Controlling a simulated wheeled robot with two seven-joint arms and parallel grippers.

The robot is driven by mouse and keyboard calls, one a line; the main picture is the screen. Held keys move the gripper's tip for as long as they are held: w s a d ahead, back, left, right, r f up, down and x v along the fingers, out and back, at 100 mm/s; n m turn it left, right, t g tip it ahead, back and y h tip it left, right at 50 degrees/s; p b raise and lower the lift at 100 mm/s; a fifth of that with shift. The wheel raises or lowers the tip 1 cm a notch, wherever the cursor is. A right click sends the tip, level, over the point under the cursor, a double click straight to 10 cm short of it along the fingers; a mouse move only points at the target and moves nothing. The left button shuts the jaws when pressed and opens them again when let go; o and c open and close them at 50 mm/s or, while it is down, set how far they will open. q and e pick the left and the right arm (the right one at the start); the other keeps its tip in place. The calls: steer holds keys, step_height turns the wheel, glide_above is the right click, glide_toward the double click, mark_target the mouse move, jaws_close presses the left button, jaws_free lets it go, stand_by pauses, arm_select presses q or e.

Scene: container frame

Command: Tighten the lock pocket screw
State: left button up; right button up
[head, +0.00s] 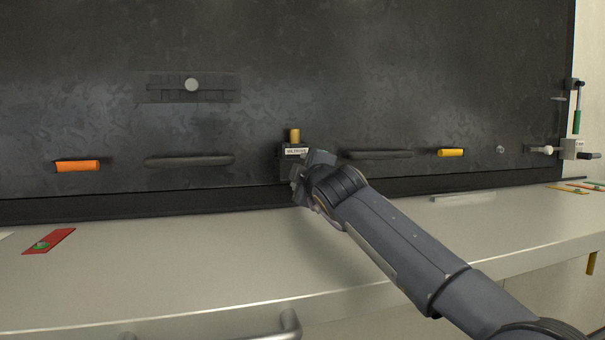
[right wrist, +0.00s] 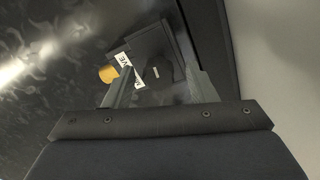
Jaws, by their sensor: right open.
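The lock pocket is a small dark box (head: 287,170) with a white label (head: 296,152), low on the dark panel. A brass-yellow cylinder (head: 295,135) stands on its top. My right gripper (head: 300,180) is at the box's lower right front and hides part of it. In the right wrist view the right gripper (right wrist: 160,82) is open, with its two fingers apart in front of the dark box. The label (right wrist: 125,62) and yellow cylinder (right wrist: 108,74) show beside the left finger. I cannot make out the screw clearly. My left gripper is not in view.
Dark bar handles (head: 190,160) flank the box. An orange handle (head: 77,166) and a yellow handle (head: 450,152) sit farther out. A pale ledge (head: 150,270) runs below, with a red tag (head: 48,241) at left. The space left of the gripper is clear.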

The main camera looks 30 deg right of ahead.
steer(key=b+v, duration=0.1)
steer(key=v, duration=0.6)
steer(key=shift+s+b, duration=0.3)
steer(key=shift+s, duration=0.1)
steer(key=shift+a, duration=0.1)
